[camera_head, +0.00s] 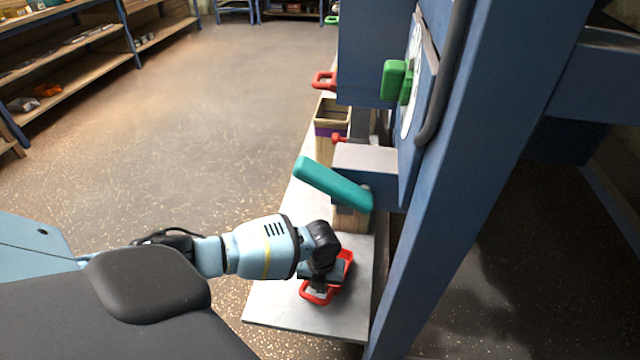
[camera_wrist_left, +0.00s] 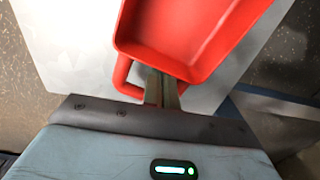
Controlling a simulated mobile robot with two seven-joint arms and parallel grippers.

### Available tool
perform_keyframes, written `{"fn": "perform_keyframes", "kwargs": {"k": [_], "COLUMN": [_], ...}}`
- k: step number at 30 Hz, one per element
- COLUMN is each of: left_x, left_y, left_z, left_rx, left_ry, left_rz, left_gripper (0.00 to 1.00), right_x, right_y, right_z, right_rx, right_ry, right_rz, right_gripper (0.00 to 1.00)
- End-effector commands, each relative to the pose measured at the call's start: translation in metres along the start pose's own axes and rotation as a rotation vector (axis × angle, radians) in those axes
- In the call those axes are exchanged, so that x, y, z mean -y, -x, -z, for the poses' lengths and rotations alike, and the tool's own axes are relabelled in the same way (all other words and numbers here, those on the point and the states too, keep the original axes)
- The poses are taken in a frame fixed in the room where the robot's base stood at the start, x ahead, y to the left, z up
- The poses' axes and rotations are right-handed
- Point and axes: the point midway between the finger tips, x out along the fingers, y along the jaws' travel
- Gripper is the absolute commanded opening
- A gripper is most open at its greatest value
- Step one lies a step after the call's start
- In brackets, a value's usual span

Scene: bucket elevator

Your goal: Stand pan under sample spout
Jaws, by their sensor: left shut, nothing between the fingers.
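A red pan (camera_head: 347,265) with a looped handle lies on the grey shelf (camera_head: 275,300) at the machine's foot, partly hidden by my left gripper (camera_head: 318,288). In the left wrist view the pan (camera_wrist_left: 190,35) looks empty, with part of its handle loop left of my fingers. There my left gripper (camera_wrist_left: 161,88) is shut and empty, its fingers by the handle end of the pan; whether they touch it I cannot tell. A teal bar (camera_head: 335,185) slants from the machine above the shelf, beyond the pan. I cannot tell for sure which part is the sample spout.
A wooden block (camera_head: 350,219) stands under the teal bar. Further back is an open-topped bin (camera_head: 332,118) with a purple band. A blue post (camera_head: 455,200) borders the shelf on the right. The floor (camera_head: 190,130) to the left is clear.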

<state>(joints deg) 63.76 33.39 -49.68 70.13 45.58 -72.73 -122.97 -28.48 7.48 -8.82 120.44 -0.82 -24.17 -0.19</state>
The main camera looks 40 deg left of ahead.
Motion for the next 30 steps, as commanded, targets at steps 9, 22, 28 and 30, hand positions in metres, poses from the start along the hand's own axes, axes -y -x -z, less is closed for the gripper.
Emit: {"fn": "perform_keyframes", "kwargs": {"k": [9, 22, 28, 30], "left_x": [0.000, -0.001, 0.000, 0.000], "left_y": [0.035, 0.045, 0.048, 0.049], "left_z": [-0.001, 0.087, 0.127, 0.137], "left_rx": [0.003, -0.001, -0.002, -0.001], "left_ry": [0.000, -0.004, -0.003, -0.002], "left_rz": [0.002, 0.000, 0.000, 0.001], "left_gripper": [0.00, 0.00, 0.00, 0.00], "right_x": [0.002, 0.005, 0.006, 0.007], "right_y": [0.010, 0.024, 0.028, 0.029], "right_z": [0.000, 0.005, 0.008, 0.009], "right_rx": [0.007, 0.009, 0.005, 0.003], "right_ry": [-0.004, -0.015, -0.019, -0.021], "right_rz": [0.001, 0.002, 0.002, 0.002], "right_gripper": [0.36, 0.36, 0.36, 0.36]}}
